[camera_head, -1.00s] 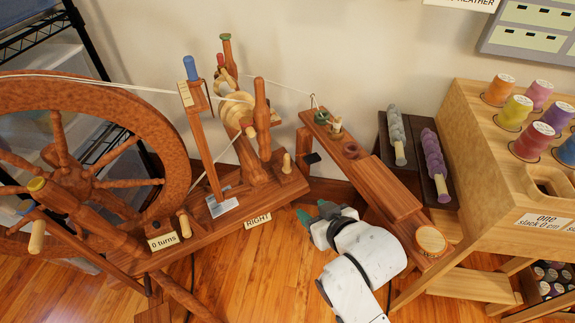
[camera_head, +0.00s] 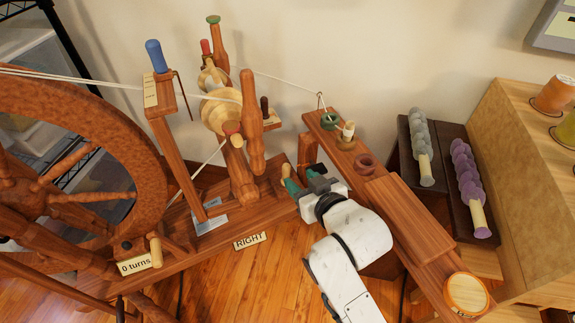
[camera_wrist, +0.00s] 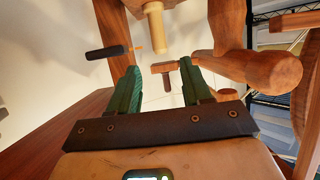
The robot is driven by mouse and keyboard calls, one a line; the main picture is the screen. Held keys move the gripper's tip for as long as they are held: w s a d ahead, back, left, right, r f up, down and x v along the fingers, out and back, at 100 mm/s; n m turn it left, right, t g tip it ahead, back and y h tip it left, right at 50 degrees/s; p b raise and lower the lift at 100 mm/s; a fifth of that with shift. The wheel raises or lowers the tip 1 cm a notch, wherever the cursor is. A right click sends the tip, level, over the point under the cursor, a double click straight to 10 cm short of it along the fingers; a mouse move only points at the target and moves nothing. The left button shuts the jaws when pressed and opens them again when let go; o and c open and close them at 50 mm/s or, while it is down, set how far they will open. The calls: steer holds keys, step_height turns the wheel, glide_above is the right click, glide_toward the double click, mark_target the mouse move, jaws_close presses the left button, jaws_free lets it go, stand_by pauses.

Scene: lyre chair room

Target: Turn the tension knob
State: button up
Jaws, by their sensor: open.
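A pale wooden peg (camera_head: 285,172) stands at the right end of the spinning wheel's base (camera_head: 225,212), close to my fingertips in the head view. In the wrist view a pale peg (camera_wrist: 155,28) shows above and beyond the fingers, and a small brown T-shaped handle (camera_wrist: 165,68) shows between them, farther off. I cannot tell for certain which one is the tension knob. My gripper (camera_head: 300,178) has green fingers; in the wrist view the gripper (camera_wrist: 160,72) is open, with nothing visibly held between them.
The large drive wheel (camera_head: 148,160) is at left. Upright posts (camera_head: 250,130) stand behind my gripper. A wooden bench (camera_head: 405,208) with a green ring (camera_head: 329,121) lies right of it. Grey (camera_head: 420,140) and purple (camera_head: 466,180) rolls lie farther right.

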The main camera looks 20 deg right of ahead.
mark_target(288, 170)
steer(key=b+x, duration=0.3)
steer(key=x, duration=0.6)
steer(key=shift+f, duration=0.1)
jaws_close()
